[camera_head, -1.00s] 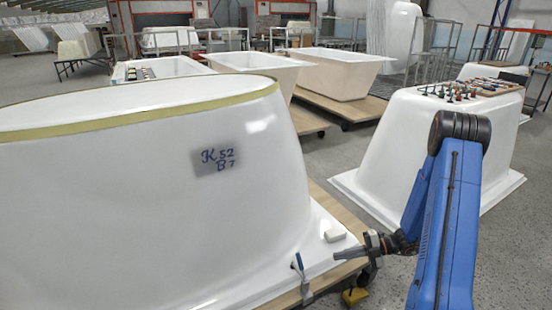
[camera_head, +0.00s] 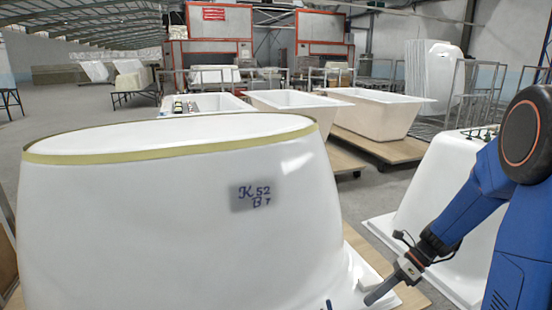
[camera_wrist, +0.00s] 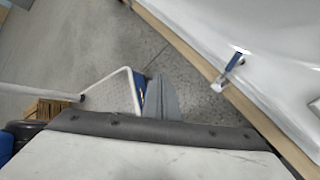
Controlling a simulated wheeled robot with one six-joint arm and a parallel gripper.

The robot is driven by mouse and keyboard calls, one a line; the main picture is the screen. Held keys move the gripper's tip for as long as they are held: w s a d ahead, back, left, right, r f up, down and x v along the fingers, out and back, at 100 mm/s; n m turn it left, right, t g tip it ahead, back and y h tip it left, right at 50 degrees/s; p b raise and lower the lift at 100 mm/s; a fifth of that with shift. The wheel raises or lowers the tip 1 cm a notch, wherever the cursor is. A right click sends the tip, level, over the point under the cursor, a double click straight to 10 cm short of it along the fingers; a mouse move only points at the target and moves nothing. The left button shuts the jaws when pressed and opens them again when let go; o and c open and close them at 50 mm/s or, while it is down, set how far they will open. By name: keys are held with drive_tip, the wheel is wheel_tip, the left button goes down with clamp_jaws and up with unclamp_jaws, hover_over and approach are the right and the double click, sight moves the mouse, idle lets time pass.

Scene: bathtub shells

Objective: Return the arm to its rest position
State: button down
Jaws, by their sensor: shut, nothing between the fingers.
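My blue arm reaches in from the right edge in the head view, its elbow high and its forearm sloping down to the left. My gripper (camera_head: 370,300) is shut and empty, low beside the near white tub shell (camera_head: 150,220) and close to its flange. I cannot tell whether it touches anything. In the wrist view, the grey closed fingers (camera_wrist: 165,98) point out over the floor and the wooden board edge.
Another white shell (camera_head: 420,200) stands behind my forearm. Several tubs on wooden pallets (camera_head: 385,146) stand farther back. Grey floor (camera_wrist: 60,50) is open at left in the wrist view.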

drive_tip(key=s+r+n+t+h, duration=0.6)
drive_tip(key=s+r+n, duration=1)
drive_tip(key=n, duration=0.9)
drive_tip(key=shift+s+d+t+h, duration=0.35)
drive_tip(key=shift+s+t+h, duration=0.05)
drive_tip(key=shift+s+h, duration=1.15)
drive_tip(key=shift+r, duration=0.1)
